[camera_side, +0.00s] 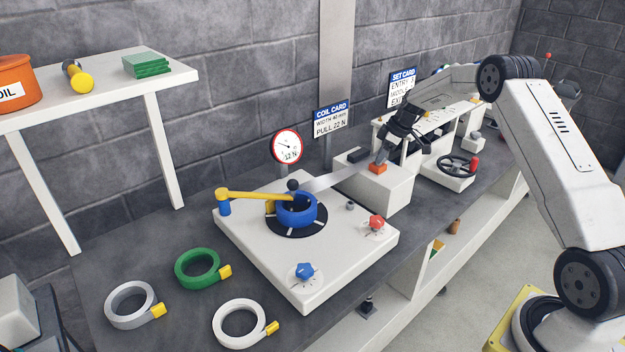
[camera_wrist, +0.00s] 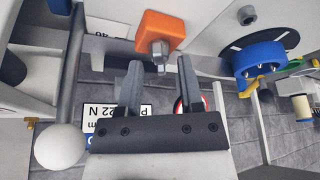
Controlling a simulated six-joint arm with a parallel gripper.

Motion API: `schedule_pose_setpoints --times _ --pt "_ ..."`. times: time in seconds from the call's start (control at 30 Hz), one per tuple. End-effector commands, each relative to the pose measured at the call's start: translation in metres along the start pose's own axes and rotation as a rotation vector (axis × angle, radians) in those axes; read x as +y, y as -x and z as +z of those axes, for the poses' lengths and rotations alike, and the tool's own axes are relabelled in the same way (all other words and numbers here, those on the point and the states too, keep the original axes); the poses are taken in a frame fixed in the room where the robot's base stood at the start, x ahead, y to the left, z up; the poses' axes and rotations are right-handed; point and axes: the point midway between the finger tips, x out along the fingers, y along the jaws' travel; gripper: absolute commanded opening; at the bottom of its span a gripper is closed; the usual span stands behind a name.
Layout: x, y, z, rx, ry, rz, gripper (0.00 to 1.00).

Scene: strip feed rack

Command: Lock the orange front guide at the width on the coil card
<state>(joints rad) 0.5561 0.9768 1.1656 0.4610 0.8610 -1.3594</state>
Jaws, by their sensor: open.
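The orange front guide (camera_side: 377,168) sits on a white block beside the metal strip. In the wrist view the orange guide (camera_wrist: 160,27) carries a grey hex-headed bolt (camera_wrist: 160,50). My gripper (camera_wrist: 159,63) is open, its two dark fingers on either side of the bolt head's line, with gaps at both sides. I cannot tell how far the fingertips are from the bolt in depth. In the side view my gripper (camera_side: 382,158) is just above the guide. The coil card (camera_side: 332,121) reads a width that looks like 40 mm, and PULL 22 N.
A blue coil (camera_side: 296,211) sits on the white feed base, with a yellow arm across it. A dial (camera_side: 286,147) reads 12 N. Red (camera_side: 376,222) and blue (camera_side: 304,271) knobs are in front. A black handwheel (camera_side: 457,165) is right of the guide. Spare coils lie at left.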

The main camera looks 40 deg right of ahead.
Motion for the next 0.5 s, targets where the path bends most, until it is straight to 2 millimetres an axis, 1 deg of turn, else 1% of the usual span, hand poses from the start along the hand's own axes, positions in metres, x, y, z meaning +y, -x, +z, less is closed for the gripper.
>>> schedule_pose_setpoints --times 0.17,0.27,0.5 --pt "0.0 0.007 0.0 0.001 0.0 0.001 0.47" --pt "0.001 0.015 0.0 0.001 -0.001 0.002 0.47" --pt "0.001 0.046 0.0 0.001 0.0 0.003 0.47"
